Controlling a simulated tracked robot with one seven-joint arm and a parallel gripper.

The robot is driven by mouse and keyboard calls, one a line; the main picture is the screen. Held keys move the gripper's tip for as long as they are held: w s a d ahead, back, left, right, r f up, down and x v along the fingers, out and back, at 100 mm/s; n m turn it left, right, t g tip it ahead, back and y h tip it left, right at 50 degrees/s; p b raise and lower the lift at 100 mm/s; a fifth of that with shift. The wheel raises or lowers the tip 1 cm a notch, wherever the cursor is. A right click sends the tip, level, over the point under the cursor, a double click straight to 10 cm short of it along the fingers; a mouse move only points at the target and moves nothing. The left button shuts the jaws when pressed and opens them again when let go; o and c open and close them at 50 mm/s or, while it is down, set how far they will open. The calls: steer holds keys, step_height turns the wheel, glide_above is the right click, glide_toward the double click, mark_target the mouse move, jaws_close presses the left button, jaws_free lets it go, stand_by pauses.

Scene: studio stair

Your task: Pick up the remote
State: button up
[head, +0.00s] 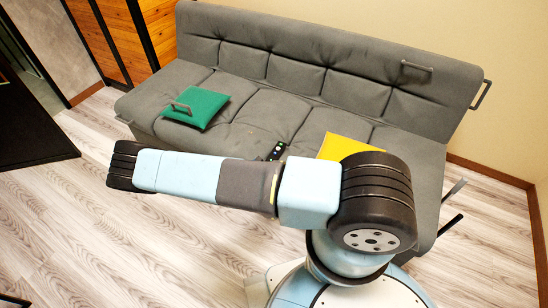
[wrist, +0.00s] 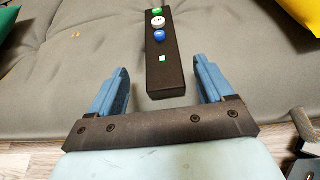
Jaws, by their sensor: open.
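The remote is a long black bar with green, white and blue round buttons and a small pale green square. In the wrist view the remote (wrist: 164,72) lies on the grey sofa seat (wrist: 60,75), its near end close to the gap between my fingers. My gripper (wrist: 165,85) is open and empty, with one blue finger on each side of that gap. In the head view a small part of the remote (head: 277,150) shows behind my arm; the rest is hidden. My gripper's fingers are hidden in the head view.
A green cushion (head: 197,108) lies on the sofa's left part. A yellow cushion (head: 349,146) lies right of the remote, partly behind my arm. The sofa backrest (head: 330,50) rises behind. Wooden floor (head: 90,220) is clear in front at left.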

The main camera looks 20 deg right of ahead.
mark_target(272, 157)
steer(key=shift+x, duration=2.3)
steer(key=shift+s, duration=0.1)
steer(key=c, duration=1.1)
